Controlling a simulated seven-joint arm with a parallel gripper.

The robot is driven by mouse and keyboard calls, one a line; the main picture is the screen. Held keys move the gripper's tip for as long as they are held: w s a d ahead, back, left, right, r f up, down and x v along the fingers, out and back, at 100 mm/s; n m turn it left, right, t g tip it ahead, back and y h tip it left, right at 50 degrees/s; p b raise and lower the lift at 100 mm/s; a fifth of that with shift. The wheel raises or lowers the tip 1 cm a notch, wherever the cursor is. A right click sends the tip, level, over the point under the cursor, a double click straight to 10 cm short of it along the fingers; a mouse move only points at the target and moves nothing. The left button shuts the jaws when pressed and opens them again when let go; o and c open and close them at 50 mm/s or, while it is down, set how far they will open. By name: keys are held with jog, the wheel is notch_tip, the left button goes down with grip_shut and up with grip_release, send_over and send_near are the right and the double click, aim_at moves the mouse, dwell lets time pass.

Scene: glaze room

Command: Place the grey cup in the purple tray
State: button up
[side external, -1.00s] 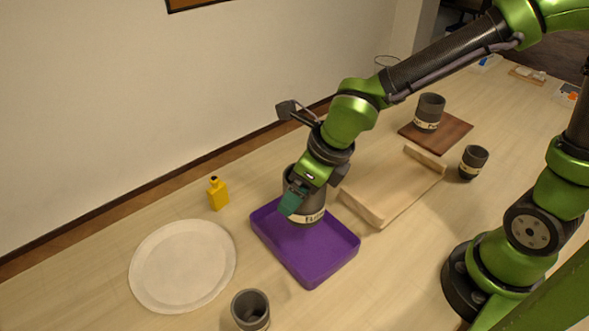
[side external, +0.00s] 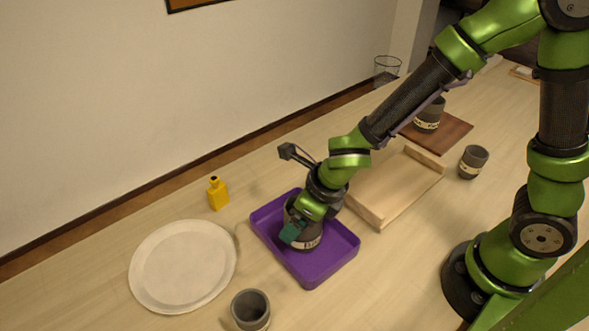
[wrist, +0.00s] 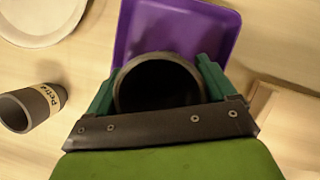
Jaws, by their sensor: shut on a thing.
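The grey cup (side external: 308,241) with a pale label band is between the fingers of my gripper (side external: 296,229), which is shut on it. It is upright and low, within the walls of the purple tray (side external: 335,262); whether its base touches the tray floor I cannot tell. In the wrist view the dark round mouth of the cup (wrist: 158,84) shows between the two green fingertips of my gripper (wrist: 157,92), with the purple tray (wrist: 222,28) around and beyond it.
A white round plate (side external: 182,266), a yellow bottle (side external: 218,194) and another grey cup (side external: 251,311) are left of the tray. A wooden stand (side external: 395,185), a cup (side external: 473,162) and a brown board (side external: 455,131) bearing a cup (side external: 430,115) are to the right.

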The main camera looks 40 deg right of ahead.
jog(key=shift+f, duration=0.1)
jog(key=o, duration=1)
jog(key=shift+o, duration=0.2)
